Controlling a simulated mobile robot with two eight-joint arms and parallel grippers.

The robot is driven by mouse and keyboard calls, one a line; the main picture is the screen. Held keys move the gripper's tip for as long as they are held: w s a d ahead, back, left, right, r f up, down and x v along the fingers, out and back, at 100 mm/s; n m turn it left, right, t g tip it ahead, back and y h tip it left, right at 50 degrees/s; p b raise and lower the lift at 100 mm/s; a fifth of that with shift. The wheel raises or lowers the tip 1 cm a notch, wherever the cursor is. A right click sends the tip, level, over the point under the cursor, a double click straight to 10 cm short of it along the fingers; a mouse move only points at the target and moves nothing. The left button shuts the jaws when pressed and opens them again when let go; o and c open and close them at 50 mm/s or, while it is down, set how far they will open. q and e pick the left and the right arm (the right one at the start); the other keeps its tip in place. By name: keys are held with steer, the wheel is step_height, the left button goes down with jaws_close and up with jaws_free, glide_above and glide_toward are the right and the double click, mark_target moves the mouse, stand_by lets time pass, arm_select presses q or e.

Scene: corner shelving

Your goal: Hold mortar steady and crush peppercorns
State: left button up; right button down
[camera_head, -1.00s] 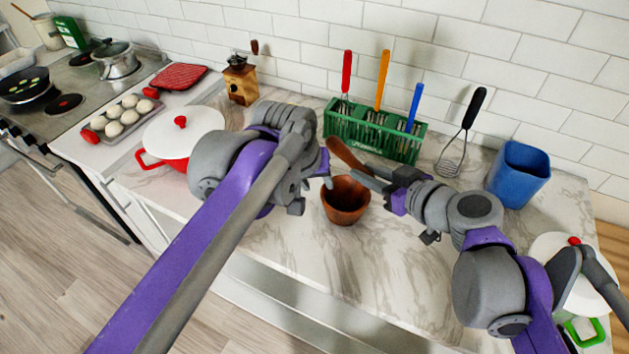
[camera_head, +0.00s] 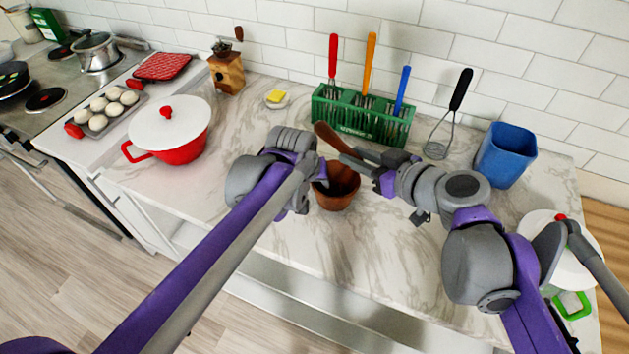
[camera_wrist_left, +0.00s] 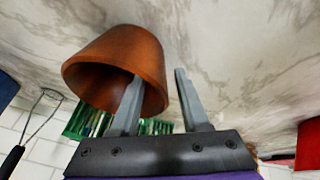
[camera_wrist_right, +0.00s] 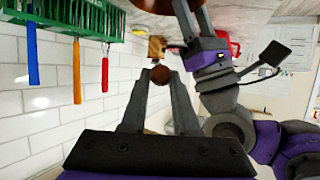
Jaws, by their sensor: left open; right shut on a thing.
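The brown mortar (camera_head: 338,188) stands upright on the marble counter; it is also in the left wrist view (camera_wrist_left: 120,55). My left gripper (camera_head: 318,174) is open at the mortar's left side. In the left wrist view its fingers (camera_wrist_left: 158,78) are apart, one overlapping the mortar's mouth and the other beyond its wall; I cannot tell whether they touch it. My right gripper (camera_head: 352,160) is shut on the brown wooden pestle (camera_head: 328,137), held tilted above the mortar. The pestle shows end-on in the right wrist view (camera_wrist_right: 160,73). No peppercorns can be made out.
A green utensil rack (camera_head: 352,118) stands behind the mortar. A whisk (camera_head: 440,140) and blue container (camera_head: 505,155) are to the right. A red pot (camera_head: 180,148), grinder (camera_head: 226,72) and butter dish (camera_head: 277,99) are left. The counter front is mostly clear.

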arm_select(q)
steer(key=shift+c, duration=0.2)
jaws_close()
stand_by(1.3)
steer(key=shift+c, duration=0.4)
jaws_free()
steer(key=shift+c, duration=0.2)
jaws_close()
stand_by(1.8)
